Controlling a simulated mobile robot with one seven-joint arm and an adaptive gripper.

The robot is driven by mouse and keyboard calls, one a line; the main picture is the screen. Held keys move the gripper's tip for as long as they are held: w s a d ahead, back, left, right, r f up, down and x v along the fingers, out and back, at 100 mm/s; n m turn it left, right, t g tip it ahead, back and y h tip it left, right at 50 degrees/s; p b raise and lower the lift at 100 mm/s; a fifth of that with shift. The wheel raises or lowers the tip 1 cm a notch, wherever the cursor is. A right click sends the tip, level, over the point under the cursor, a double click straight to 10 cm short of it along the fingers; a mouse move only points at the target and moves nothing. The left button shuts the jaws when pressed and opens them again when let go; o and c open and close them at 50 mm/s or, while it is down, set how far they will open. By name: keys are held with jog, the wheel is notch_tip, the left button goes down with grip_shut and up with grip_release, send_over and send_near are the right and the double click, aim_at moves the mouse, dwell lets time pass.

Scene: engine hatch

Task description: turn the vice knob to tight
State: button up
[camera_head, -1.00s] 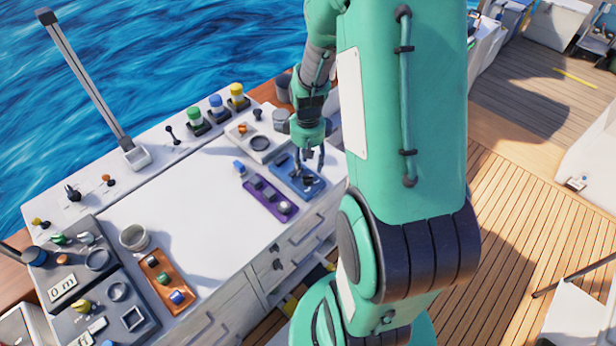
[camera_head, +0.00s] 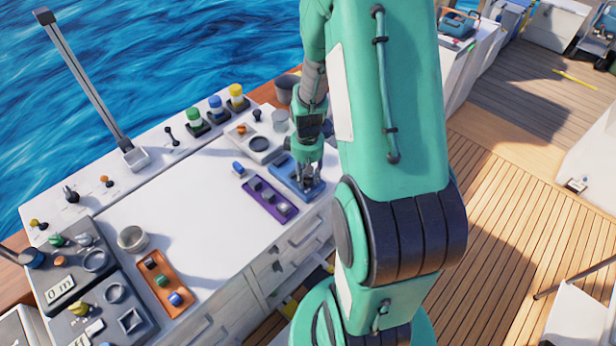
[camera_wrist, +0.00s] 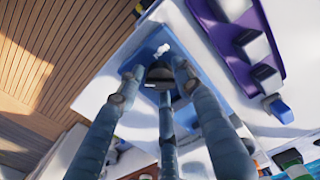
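A blue plate (camera_head: 284,168) lies at the right end of the white worktop in the head view, and its blue surface (camera_wrist: 138,55) also shows in the wrist view. A dark, rounded knob (camera_wrist: 158,75) with a small white part beside it sits on this plate; I take it to be the vice knob. My gripper (camera_head: 307,180) points down over the plate and hides the knob in the head view. In the wrist view the three fingers of my gripper (camera_wrist: 160,80) stand apart around the knob. Whether they touch it is unclear. The knob's setting cannot be read.
A purple tray (camera_head: 262,207) with several small blocks lies beside the blue plate. A grey plate with a ring (camera_head: 258,144) and a grey cup (camera_head: 280,118) stand behind. An orange tray (camera_head: 178,287) and dark panels are farther left. The worktop's middle (camera_head: 195,195) is clear.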

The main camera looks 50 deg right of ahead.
aim_at(308, 178)
jog(key=c, duration=0.6)
jog(key=o, duration=1.1)
jog(key=shift+r, duration=0.1)
jog(key=shift+r, duration=5.95)
